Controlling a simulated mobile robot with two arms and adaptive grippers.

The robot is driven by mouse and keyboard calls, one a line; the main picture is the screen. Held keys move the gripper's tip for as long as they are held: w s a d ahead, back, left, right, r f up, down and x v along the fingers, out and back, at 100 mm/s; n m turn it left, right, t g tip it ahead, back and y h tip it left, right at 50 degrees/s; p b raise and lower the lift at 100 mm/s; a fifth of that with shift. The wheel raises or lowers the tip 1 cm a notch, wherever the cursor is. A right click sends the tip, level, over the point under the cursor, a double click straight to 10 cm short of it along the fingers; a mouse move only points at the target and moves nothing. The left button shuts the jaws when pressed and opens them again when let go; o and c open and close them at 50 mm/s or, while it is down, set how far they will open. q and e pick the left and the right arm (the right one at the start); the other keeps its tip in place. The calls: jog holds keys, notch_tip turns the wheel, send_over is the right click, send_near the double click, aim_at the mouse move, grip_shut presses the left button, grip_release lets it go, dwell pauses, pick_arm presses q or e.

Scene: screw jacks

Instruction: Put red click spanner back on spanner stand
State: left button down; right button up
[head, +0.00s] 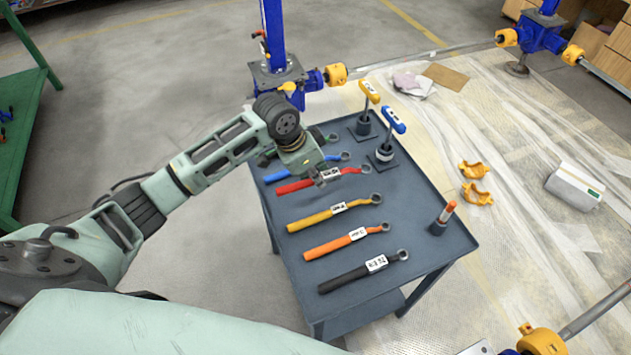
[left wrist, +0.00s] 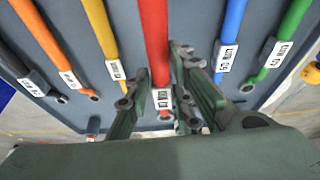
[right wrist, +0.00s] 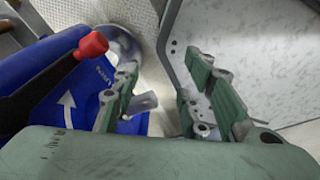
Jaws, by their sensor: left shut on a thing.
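The red click spanner (head: 295,185) has a white label and is in line with the other spanners over the grey spanner stand (head: 425,205). My left gripper (head: 317,178) is shut on it near the label. In the left wrist view the red handle (left wrist: 153,35) runs between the two green fingers. I cannot tell whether the spanner touches the stand top. My right gripper (right wrist: 162,82) shows only in the right wrist view, with its fingers apart and no spanner between them.
Yellow (head: 310,220), orange (head: 330,246), black (head: 345,280) and blue (head: 285,173) spanners lie beside the red one. Two T-handled tools (head: 394,120) stand at the far edge. An orange-topped tool (head: 447,212) stands at the right edge. A blue jack (head: 272,30) stands behind.

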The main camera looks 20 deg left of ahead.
pick_arm(q)
jog(key=shift+w+a+f, duration=0.35)
jog(key=shift+w, duration=0.25)
jog(key=shift+f, duration=2)
pick_arm(e)
jog(key=shift+s+d+r, duration=0.1)
jog(key=shift+s+r, duration=0.05)
jog(key=shift+s, duration=0.25)
pick_arm(q)
jog(key=shift+f, duration=0.15)
jog(key=c, duration=1.5)
grip_release()
jog(key=shift+s, duration=0.1)
jog(key=shift+c, duration=0.2)
jog(key=shift+a+r, duration=0.1)
jog(key=shift+r, duration=0.1)
jog(key=v, duration=1.2)
pick_arm(e)
jog(key=shift+w, duration=0.15)
pick_arm(q)
jog(key=shift+f, duration=0.1)
